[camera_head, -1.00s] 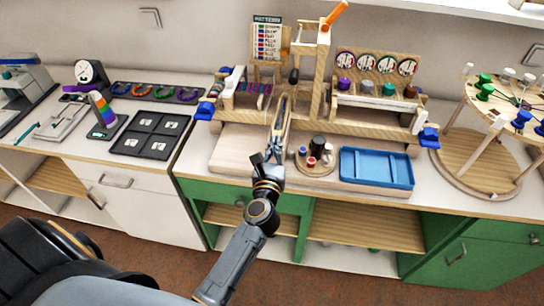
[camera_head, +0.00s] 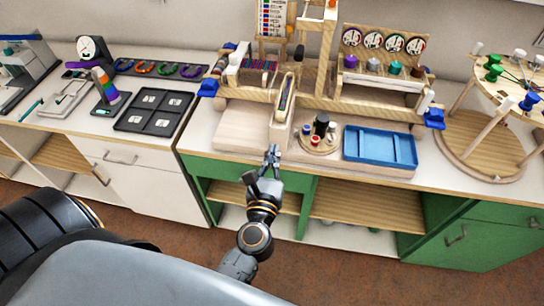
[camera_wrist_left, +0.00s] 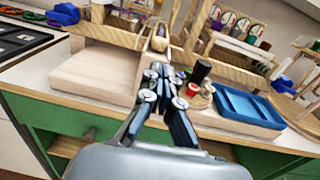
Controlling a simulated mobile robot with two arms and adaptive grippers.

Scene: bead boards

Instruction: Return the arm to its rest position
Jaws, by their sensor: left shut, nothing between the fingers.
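My left gripper (camera_head: 272,154) is in front of the workbench's front edge, pointing at the wooden loom frame (camera_head: 378,108). Its fingers are together with nothing between them, and it touches nothing that I can see. In the left wrist view the gripper (camera_wrist_left: 166,72) shows its fingers close together, with the bench and loom beyond them. My left arm reaches up from the bottom of the head view. My right gripper is in neither view.
A round wooden tray (camera_head: 312,146) with spools and a blue tray (camera_head: 380,150) stand just beyond the gripper. A pale wooden block (camera_head: 240,130) lies left of them. The green cabinet's open shelf (camera_head: 365,205) is below. Open floor lies in front.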

